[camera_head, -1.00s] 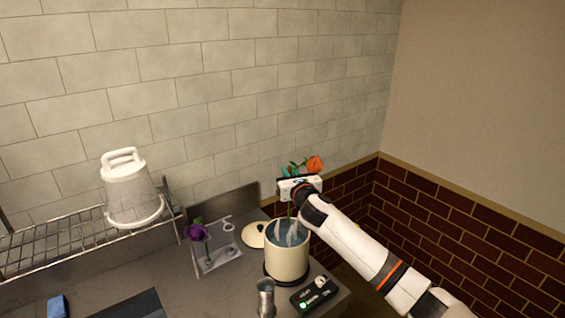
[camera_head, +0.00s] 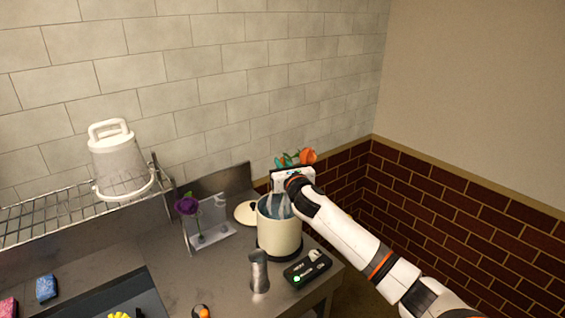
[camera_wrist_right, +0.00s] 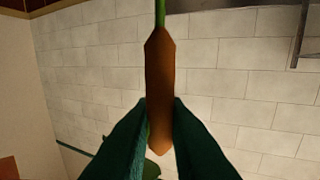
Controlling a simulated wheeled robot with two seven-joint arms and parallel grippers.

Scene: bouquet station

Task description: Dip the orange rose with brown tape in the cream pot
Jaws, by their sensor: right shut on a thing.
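The orange rose (camera_head: 307,156) shows above my right gripper (camera_head: 285,170), which is over the far side of the cream pot (camera_head: 279,239). In the right wrist view the green fingers (camera_wrist_right: 158,130) are shut on the brown tape (camera_wrist_right: 160,85), with the green stem (camera_wrist_right: 160,14) running out beyond it. In the head view the lower stem is hard to make out near the pot's mouth. Steam or pale vapour seems to rise there, and I cannot tell how deep the stem end is. My left gripper is not in view.
A stand with a purple rose (camera_head: 187,204) is to the left. A metal cup (camera_head: 259,271) and a black control box (camera_head: 307,268) stand in front. A white bucket (camera_head: 118,160) sits on the wire rack.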

